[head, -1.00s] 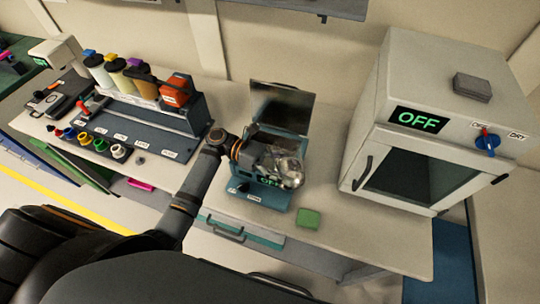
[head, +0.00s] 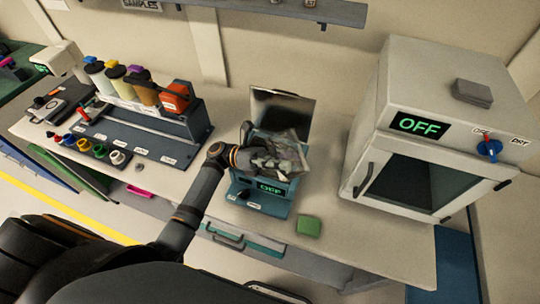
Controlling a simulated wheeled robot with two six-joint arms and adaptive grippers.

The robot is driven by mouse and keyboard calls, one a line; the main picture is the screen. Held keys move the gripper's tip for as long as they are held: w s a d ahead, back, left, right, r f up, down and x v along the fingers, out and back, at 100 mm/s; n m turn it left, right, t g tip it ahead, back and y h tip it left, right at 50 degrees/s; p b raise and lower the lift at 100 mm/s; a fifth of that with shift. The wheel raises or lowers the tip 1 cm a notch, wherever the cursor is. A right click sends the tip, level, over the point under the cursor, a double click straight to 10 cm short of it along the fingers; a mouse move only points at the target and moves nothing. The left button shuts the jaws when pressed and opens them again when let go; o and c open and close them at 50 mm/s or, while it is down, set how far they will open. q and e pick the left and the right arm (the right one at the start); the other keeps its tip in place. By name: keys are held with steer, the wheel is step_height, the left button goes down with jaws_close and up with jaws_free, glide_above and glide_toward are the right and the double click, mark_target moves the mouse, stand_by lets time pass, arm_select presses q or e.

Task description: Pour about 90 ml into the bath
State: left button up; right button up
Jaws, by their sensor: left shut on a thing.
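The bath (head: 268,203) is a teal box on the bench with a small green display, seemingly reading OFF, and a raised dark lid (head: 281,113) at its back. My left gripper (head: 268,157) is over the bath, shut on a clear vessel (head: 290,150). The vessel looks tilted over the bath opening. The gripper and vessel hide most of the opening, and I cannot tell the liquid level or whether liquid is flowing. My right gripper is not in view.
A white oven (head: 407,125) reading OFF stands to the right. A green block (head: 309,226) lies in front of the bath. A dark rack (head: 150,127) with several capped bottles stands to the left. Bare bench lies between bath and oven.

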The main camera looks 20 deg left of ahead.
mark_target(288, 148)
arm_select(q)
steer(key=shift+r+n, duration=0.3)
steer(key=shift+r, duration=0.2)
steer(key=shift+r+n+t+h+p, duration=0.8)
steer(key=shift+r+n+p, duration=0.25)
steer(key=shift+r, duration=0.25)
steer(key=shift+r, duration=0.1)
steer(key=shift+s+d+r+n+p, duration=0.1)
steer(key=shift+r+n+p, duration=0.25)
steer(key=shift+w+r+n+t+h+p, duration=0.25)
steer(key=shift+n+t+h, duration=0.2)
steer(key=shift+t, duration=0.25)
steer(key=shift+s+r+n, duration=0.15)
steer(key=shift+n, duration=0.1)
steer(key=shift+r+n+h+p, duration=0.1)
steer(key=shift+n+h+p, duration=0.15)
steer(key=shift+n+p, duration=0.1)
